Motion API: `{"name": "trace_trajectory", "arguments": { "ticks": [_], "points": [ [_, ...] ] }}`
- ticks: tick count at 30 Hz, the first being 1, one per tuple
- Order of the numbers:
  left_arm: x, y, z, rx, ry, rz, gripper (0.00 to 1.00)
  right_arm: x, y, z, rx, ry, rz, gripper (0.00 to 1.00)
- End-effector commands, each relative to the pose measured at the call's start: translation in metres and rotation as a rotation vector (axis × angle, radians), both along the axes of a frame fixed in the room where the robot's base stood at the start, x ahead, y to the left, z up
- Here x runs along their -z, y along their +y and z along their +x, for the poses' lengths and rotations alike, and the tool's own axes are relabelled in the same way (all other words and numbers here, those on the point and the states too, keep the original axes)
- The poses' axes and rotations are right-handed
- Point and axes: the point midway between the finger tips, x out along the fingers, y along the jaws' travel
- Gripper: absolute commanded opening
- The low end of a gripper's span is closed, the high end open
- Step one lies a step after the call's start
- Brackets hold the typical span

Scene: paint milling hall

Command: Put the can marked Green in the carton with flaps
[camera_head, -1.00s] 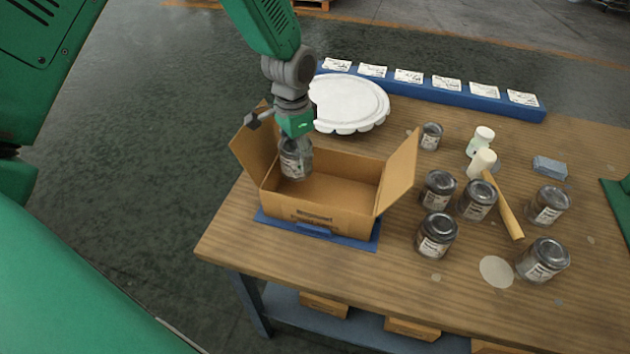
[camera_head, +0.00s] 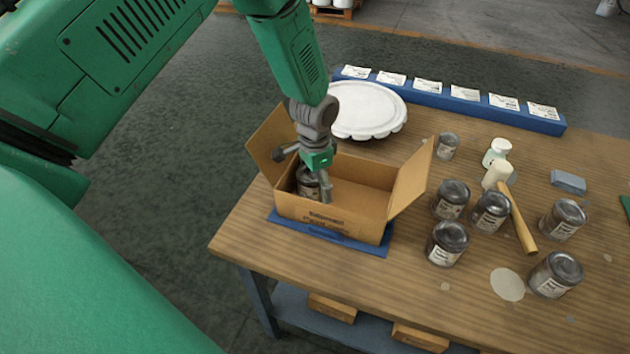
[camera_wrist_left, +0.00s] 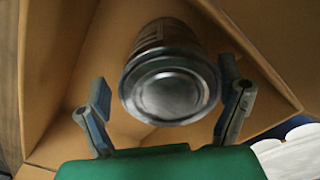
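The open carton with flaps (camera_head: 341,221) stands on a blue mat near the table's left end, its side flaps spread. A grey metal can (camera_head: 307,187) is inside at the carton's left end; it also shows in the left wrist view (camera_wrist_left: 168,88). Its label is too small to read, so I cannot tell whether it says Green. My left gripper (camera_head: 314,180) reaches down into the carton over the can. In the wrist view its two fingers (camera_wrist_left: 166,104) are spread on either side of the can, with gaps. My right gripper is not in view.
Several similar cans (camera_head: 447,243) stand right of the carton, near a mallet (camera_head: 516,215) and a white bottle (camera_head: 497,152). A white scalloped lid (camera_head: 362,110) lies behind the carton. A blue rail (camera_head: 450,100) with cards lines the back edge. The carton's right half is empty.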

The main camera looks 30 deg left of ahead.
Motion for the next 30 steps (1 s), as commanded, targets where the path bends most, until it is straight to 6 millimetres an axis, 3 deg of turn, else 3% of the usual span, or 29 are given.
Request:
{"name": "trace_trajectory", "arguments": {
  "ticks": [7,11,24,30],
  "points": [
    [0.000,0.003,0.000,0.000,-0.001,-0.004,0.87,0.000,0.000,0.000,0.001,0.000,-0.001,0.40],
    [-0.010,0.005,0.001,0.000,-0.003,-0.006,0.87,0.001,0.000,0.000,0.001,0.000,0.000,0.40],
    [-0.098,0.002,0.000,0.000,-0.004,-0.002,0.87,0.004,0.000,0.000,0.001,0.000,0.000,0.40],
    [-0.117,0.004,0.000,0.000,-0.002,-0.003,0.87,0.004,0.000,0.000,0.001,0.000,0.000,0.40]
  ]
}}
